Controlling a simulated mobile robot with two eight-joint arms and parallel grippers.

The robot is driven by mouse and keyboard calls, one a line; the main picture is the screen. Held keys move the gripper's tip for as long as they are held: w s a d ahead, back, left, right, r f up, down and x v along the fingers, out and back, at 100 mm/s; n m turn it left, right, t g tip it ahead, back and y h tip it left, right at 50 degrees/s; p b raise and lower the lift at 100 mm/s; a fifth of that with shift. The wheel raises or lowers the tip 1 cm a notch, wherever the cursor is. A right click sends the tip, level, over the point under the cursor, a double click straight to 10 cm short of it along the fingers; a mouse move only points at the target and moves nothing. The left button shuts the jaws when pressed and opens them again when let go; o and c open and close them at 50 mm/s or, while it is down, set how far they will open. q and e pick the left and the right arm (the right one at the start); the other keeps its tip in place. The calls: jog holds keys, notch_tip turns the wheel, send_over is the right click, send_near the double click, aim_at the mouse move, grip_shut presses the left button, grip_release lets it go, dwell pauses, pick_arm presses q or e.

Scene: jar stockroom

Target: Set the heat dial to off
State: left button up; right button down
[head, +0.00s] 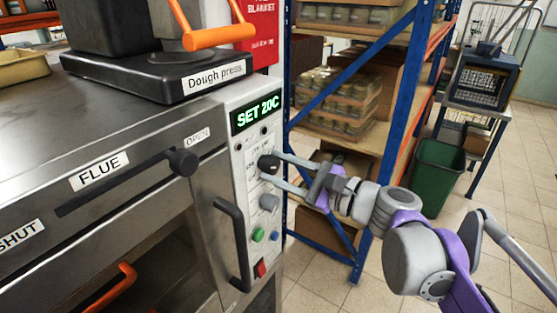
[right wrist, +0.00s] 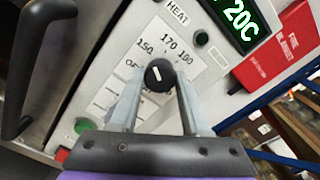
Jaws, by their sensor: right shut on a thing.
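The heat dial (head: 267,163) is a round black knob on the light control panel of the oven. In the right wrist view the dial (right wrist: 159,73) has a short white mark on its face and stands beside printed labels: 150, 170, another number and OFF at lower left. I cannot tell exactly which label the mark points to. My right gripper (head: 271,167) is shut on the dial, one finger on each side of it. The green display (head: 257,113) above reads SET 20C. My left gripper is not in view.
The flue lever (head: 120,182) is further left. Blue shelving (head: 398,95) stands behind my right arm.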

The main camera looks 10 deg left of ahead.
jog(key=n+p, duration=0.1)
jog(key=n, duration=0.1)
jog(key=n+p, duration=0.1)
jog(key=n, duration=0.1)
jog(key=n+p, duration=0.1)
jog(key=n, duration=0.1)
jog(key=shift+r+n, duration=0.25)
jog(key=shift+n, duration=0.05)
jog(key=n+p, duration=0.2)
jog(key=n, duration=0.2)
jog(key=shift+p, duration=0.4)
pick_arm(q)
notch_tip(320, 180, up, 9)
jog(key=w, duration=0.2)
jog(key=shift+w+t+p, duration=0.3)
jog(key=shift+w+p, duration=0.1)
jog(key=shift+p, duration=0.05)
pick_arm(e)
jog(key=shift+f+n, duration=0.1)
jog(key=shift+n, duration=1)
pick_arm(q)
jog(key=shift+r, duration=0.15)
pick_arm(e)
jog(key=shift+c, duration=1.9)
grip_release()
